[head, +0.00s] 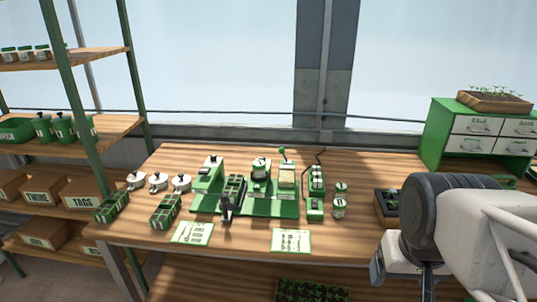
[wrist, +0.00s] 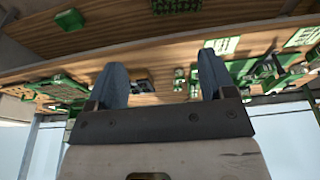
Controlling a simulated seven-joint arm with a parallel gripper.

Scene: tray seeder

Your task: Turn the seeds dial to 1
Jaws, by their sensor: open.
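Seed trays (head: 165,210), white lidded pots (head: 181,183) and jars (head: 340,199) stand around the seeder. Two printed cards (head: 291,240) lie at the front. A green drawer cabinet (head: 470,150) is at the back right, shelves at the left. The bench's front strip is mostly clear.

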